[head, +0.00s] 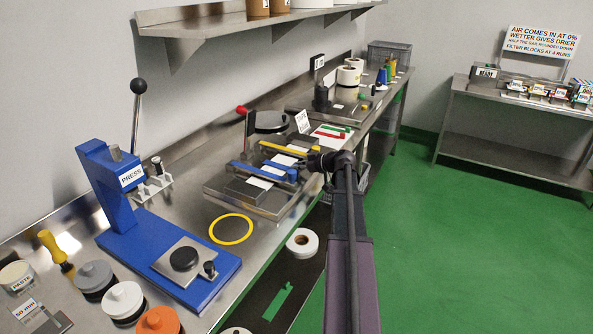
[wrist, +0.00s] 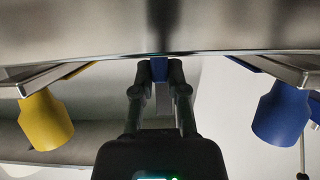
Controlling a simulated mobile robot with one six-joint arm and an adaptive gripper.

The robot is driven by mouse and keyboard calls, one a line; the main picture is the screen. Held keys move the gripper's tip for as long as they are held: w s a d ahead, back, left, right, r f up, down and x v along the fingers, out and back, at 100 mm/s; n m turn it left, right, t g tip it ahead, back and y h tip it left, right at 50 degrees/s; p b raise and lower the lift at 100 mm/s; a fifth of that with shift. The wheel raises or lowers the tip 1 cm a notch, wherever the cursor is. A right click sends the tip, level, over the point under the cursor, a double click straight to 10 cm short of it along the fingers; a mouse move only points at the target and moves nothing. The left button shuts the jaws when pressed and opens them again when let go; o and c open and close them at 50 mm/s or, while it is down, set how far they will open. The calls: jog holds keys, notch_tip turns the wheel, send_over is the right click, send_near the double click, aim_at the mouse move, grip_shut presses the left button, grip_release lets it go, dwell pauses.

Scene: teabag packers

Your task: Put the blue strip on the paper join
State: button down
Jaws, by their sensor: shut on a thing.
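My gripper (head: 314,160) is at the right edge of the splicing fixture (head: 270,207) on the bench. In the wrist view, my gripper (wrist: 160,76) is shut on a small blue piece (wrist: 159,67), which looks like the blue strip. White paper (head: 283,160) shows in the fixture between a blue clamp bar (head: 262,173) and a yellow clamp bar (head: 290,149). The join itself is too small to make out. Whether the strip touches the paper cannot be told. The wrist view shows a yellow handle (wrist: 46,120) and a blue handle (wrist: 282,112) on either side.
Red and green strips (head: 332,133) lie on a white card beyond the fixture. A blue press (head: 170,240) stands nearer, with a yellow ring (head: 231,229) beside it. A metal shelf (head: 230,27) hangs above the bench. Green floor (head: 450,230) is clear at right.

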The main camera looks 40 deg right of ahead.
jog(key=shift+f, duration=0.15)
jog(key=c, duration=0.7)
grip_release()
jog(key=shift+o, duration=0.2)
jog(key=shift+r, duration=0.25)
jog(key=p+v, duration=0.4)
jog(key=v, duration=0.8)
jog(key=shift+p, duration=0.35)
jog(key=shift+d, duration=0.1)
